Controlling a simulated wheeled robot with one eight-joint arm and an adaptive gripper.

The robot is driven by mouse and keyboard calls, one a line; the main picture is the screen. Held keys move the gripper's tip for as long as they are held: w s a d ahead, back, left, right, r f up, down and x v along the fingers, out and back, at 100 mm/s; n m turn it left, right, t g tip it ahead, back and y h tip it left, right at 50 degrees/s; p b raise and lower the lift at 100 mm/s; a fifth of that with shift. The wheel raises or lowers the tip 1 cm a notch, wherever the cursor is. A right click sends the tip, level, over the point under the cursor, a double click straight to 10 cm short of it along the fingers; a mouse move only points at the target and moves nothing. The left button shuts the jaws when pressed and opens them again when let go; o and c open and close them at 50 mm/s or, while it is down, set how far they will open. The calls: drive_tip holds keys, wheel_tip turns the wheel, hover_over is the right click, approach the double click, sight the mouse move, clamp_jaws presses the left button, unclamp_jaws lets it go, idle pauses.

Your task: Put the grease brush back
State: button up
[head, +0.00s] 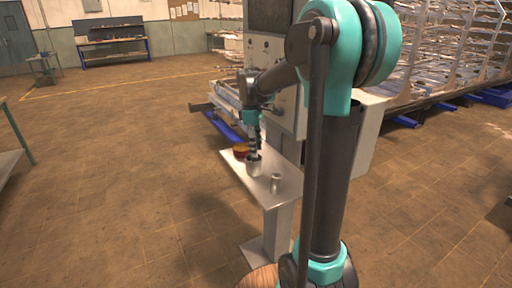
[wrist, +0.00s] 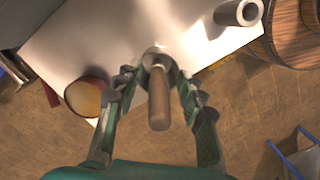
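The grease brush shows in the wrist view as a brown wooden handle (wrist: 158,100), its end towards the camera. Its lower end meets a grey metal cup (wrist: 149,54); the bristles are hidden. In the head view the metal cup (head: 254,169) stands on a small pale table (head: 240,169). My gripper (wrist: 157,80) is right above the cup, its two fingers spread on either side of the handle with visible gaps. It also shows in the head view (head: 254,152), pointing down over the cup.
A round red container with yellowish contents (head: 241,150) stands left of the cup, close to my left finger in the wrist view. A second metal cylinder (head: 275,184) stands near the table's front edge. A wooden barrel-like thing (wrist: 292,35) is beside the table. Open floor lies left.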

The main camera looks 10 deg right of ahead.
drive_tip(key=r, duration=0.8)
drive_tip(key=a+r, duration=0.1)
drive_tip(key=r, duration=0.3)
drive_tip(key=shift+w+r, duration=0.1)
drive_tip(key=shift+w, duration=0.2)
